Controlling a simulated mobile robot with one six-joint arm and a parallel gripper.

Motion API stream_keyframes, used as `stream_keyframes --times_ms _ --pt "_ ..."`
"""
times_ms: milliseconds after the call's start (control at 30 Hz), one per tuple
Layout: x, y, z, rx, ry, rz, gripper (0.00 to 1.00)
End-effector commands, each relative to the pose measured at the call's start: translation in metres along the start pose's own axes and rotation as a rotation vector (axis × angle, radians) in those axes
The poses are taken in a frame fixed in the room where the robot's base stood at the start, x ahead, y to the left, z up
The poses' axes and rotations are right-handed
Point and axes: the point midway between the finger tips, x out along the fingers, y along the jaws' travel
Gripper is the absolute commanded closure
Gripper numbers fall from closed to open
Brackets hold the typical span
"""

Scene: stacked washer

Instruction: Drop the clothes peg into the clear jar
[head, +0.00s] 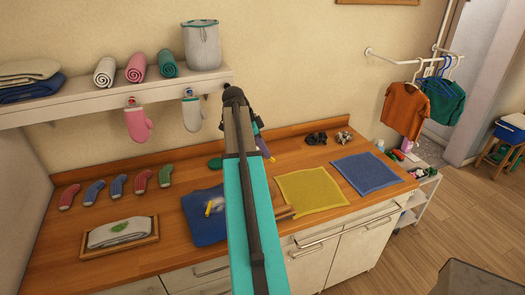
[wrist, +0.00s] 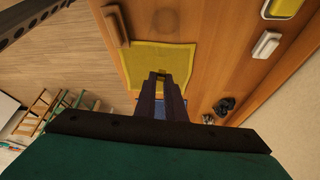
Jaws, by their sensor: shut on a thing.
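My gripper (wrist: 161,75) is shut in the wrist view, its dark fingertips close together over the yellow cloth. A thin yellow bit shows at the tips, likely the clothes peg, but it blends with the cloth behind. In the head view my teal arm hides most of the gripper (head: 265,149); only part of the fingers and a small yellow tip show beside it, above the counter. I cannot make out the clear jar in either view; it may be hidden behind my arm.
The wooden counter (head: 170,175) bears a yellow cloth (head: 310,190), a blue cloth (head: 366,173), dark rolled socks (head: 316,138), several coloured socks at left, a folded towel in a tray (head: 120,235), and a blue garment (head: 205,228). A shelf (head: 110,102) hangs above.

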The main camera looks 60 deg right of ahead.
Motion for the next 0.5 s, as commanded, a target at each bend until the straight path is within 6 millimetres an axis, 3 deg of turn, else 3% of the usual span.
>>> stream_keyframes --times_ms 267,500 --pt "0.006 0.000 0.003 -0.001 0.000 0.000 1.00" --pt "0.023 0.000 0.012 -0.001 0.000 -0.001 1.00"
